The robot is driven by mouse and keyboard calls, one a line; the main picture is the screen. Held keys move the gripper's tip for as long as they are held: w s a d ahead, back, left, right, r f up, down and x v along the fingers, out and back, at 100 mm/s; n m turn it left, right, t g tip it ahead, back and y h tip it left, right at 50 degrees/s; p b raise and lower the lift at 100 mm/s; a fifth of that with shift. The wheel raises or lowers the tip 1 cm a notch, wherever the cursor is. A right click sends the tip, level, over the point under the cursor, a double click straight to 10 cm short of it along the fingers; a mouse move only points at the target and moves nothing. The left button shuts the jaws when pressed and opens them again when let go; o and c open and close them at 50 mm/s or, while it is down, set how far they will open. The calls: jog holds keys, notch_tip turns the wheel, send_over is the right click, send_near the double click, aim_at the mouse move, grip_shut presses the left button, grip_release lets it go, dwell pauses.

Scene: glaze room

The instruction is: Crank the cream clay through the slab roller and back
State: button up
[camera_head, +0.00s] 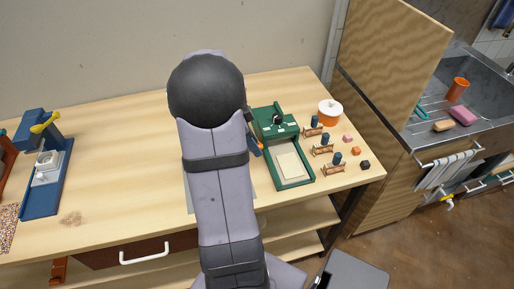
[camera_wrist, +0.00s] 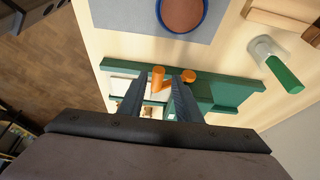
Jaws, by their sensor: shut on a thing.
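The green slab roller (camera_head: 305,177) stands on the right part of the table. The flat cream clay (camera_head: 289,165) lies on its near bed, on the near side of the roller housing; none of it clearly shows beyond the housing. My gripper (camera_wrist: 163,77) is at the roller's left side, mostly hidden behind my arm in the head view. In the wrist view its dark fingers are shut on the upright orange crank handle (camera_wrist: 157,77). A round orange part (camera_wrist: 189,75) sits just right of the right finger.
An orange pot with a white lid (camera_head: 330,111), small stamps (camera_head: 323,147) and cubes (camera_head: 365,165) stand right of the roller. A blue bowl (camera_wrist: 204,18) shows on a grey mat. A blue press (camera_head: 43,200) stands far left. The table between press and arm is mostly clear.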

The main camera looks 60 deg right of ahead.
jog(key=shift+s+a+f, duration=0.1)
jog(key=shift+s+a, duration=0.1)
jog(key=shift+s, duration=0.05)
jog(key=shift+w+d+r+p, duration=0.1)
jog(key=shift+r+p, duration=2.05)
jog(key=shift+r, duration=1.4)
